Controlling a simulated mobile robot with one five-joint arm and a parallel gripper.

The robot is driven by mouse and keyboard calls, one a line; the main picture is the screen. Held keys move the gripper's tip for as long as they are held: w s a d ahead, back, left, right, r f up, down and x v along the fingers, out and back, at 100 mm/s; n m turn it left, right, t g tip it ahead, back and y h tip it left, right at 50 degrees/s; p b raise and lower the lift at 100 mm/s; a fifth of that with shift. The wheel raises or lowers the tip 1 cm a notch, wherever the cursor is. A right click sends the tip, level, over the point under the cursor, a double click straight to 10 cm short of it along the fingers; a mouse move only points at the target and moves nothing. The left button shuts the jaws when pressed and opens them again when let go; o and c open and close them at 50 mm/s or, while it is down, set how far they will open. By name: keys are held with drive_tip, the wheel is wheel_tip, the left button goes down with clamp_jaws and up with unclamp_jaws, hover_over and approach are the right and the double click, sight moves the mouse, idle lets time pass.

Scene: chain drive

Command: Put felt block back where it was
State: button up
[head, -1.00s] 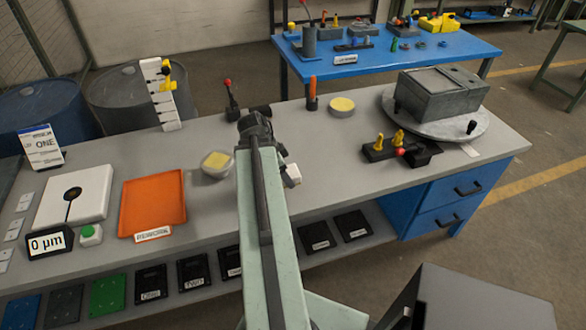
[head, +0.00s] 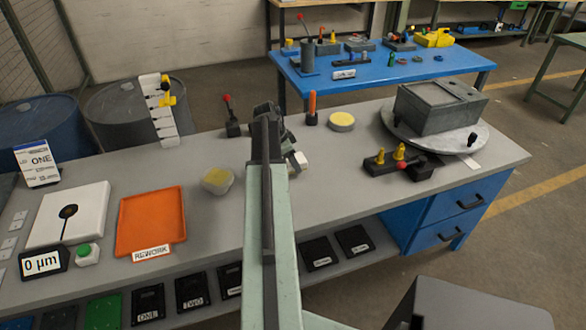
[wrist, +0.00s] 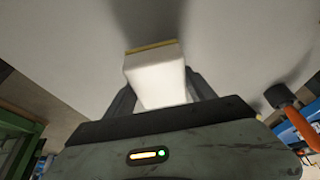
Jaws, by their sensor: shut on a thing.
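The felt block (wrist: 157,82) is a white block with a thin yellowish edge at its far end. In the wrist view it sits between the two dark jaws of my gripper (wrist: 160,90), which is shut on it. In the head view a small white part of the block (head: 302,160) shows just right of my arm, over the grey bench (head: 350,190). Most of my gripper is hidden there by my arm. The wrist view shows a plain grey surface beyond the block; I cannot tell the gap to it.
A round pot with a yellow top (head: 217,180) stands left of my arm, beside the orange rework tray (head: 150,222). An orange-handled tool (head: 312,108) and a yellow-topped disc (head: 341,121) stand behind. A black fixture (head: 398,163) and a turntable (head: 465,140) are right.

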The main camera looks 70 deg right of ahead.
wheel_tip(320, 180, down, 4)
drive_tip(key=b, duration=0.2)
drive_tip(key=shift+r+b, duration=0.1)
drive_tip(key=shift+b, duration=0.25)
drive_tip(key=shift+a+r, duration=0.1)
drive_tip(key=shift+r, duration=0.1)
drive_tip(key=shift+f, duration=0.15)
drive_tip(key=o, duration=1.3)
